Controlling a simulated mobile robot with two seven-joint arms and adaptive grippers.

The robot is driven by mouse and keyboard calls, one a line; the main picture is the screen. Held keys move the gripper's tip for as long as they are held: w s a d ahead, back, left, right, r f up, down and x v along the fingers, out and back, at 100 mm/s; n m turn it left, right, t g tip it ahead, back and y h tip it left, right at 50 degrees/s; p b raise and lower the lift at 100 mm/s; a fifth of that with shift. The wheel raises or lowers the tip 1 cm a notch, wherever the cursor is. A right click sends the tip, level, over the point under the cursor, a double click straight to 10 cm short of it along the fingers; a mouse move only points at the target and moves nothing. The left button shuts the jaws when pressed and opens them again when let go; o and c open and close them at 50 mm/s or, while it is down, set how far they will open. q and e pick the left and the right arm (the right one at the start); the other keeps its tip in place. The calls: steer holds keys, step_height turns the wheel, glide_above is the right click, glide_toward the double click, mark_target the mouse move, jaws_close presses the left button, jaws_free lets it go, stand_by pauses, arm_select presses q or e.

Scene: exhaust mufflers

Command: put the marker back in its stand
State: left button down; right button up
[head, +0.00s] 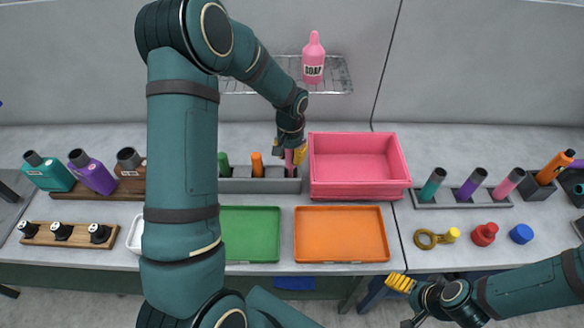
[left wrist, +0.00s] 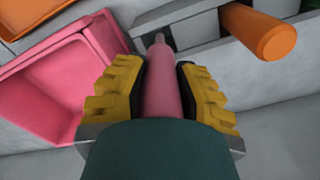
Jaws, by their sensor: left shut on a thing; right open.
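The pink marker (head: 289,160) is held by my left gripper (head: 292,153) over the right end of the grey stand (head: 240,186). In the left wrist view the yellow fingers of my left gripper (left wrist: 160,92) are shut on both sides of the pink marker (left wrist: 160,82). Its narrow grey tip points to the grey stand (left wrist: 215,45); I cannot tell whether it is inside a slot. A green marker (head: 223,163) and an orange marker (head: 257,163) stand upright in the stand. My right gripper (head: 400,283) is open and empty at the front right.
A pink bin (head: 358,190) stands close right of the stand. A green tray (head: 250,232) and an orange tray (head: 342,233) lie in front. Mufflers in a grey rack (head: 462,202) stand at right. A soap bottle (head: 313,62) sits on a wire shelf behind.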

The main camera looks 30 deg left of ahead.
mark_target(291, 166)
arm_select(q)
step_height(291, 166, down, 4)
steer(key=shift+f, duration=0.2)
steer(key=shift+w+f, duration=0.1)
steer(key=shift+f, duration=0.2)
steer(key=shift+f, duration=0.15)
steer(key=c, duration=0.8)
jaws_free()
